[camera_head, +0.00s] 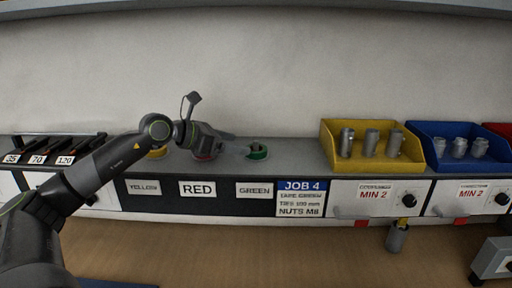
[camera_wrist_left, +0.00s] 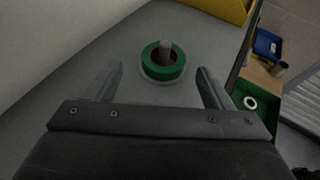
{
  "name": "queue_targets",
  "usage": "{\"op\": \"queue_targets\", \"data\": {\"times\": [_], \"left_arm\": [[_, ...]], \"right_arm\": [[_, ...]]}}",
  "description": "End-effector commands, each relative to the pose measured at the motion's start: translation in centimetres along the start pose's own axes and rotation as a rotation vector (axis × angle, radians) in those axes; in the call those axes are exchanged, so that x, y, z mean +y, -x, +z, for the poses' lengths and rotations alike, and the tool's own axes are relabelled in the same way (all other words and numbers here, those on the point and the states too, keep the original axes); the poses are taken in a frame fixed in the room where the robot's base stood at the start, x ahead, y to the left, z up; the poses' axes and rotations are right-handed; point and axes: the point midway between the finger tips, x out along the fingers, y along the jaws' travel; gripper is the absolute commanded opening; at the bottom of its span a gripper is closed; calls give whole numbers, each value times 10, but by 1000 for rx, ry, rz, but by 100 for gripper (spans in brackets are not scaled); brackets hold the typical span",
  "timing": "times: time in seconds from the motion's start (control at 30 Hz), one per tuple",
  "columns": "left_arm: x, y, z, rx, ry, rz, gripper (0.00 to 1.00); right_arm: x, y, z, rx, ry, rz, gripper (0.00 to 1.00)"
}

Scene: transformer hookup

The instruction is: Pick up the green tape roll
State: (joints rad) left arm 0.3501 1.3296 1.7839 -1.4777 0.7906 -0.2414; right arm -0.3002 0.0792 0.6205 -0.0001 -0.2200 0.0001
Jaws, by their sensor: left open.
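The green tape roll (camera_head: 258,151) sits on the grey shelf behind the GREEN label. In the left wrist view the green tape roll (camera_wrist_left: 163,60) lies flat around a short grey peg (camera_wrist_left: 165,47), on a pale round base. My left gripper (camera_head: 243,145) reaches in from the left, low over the shelf. In the left wrist view my left gripper (camera_wrist_left: 160,82) is open, with one finger to each side of the roll's near edge and nothing between them. The roll is just ahead of the fingertips and does not look touched. My right gripper is not in view.
A red roll (camera_head: 204,155) and a yellow roll (camera_head: 157,152) are partly hidden by my left arm. A yellow bin (camera_head: 372,163) with grey cylinders stands right of the green roll, and a blue bin (camera_head: 425,139) beyond it. A wall rises behind the shelf.

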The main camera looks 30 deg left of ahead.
Motion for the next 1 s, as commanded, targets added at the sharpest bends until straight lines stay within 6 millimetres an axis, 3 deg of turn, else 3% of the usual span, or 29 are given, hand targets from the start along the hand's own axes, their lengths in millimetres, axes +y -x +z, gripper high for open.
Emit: {"op": "queue_targets", "data": {"times": [0.27, 0.7, 1.0], "left_arm": [[-1, -9, 0, -1, 2, -2, 74], [-5, -50, -4, -2, 3, -1, 74], [-5, -56, -6, 2, 0, 0, 74]], "right_arm": [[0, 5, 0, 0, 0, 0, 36], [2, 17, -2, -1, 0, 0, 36], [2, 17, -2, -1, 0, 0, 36]]}}
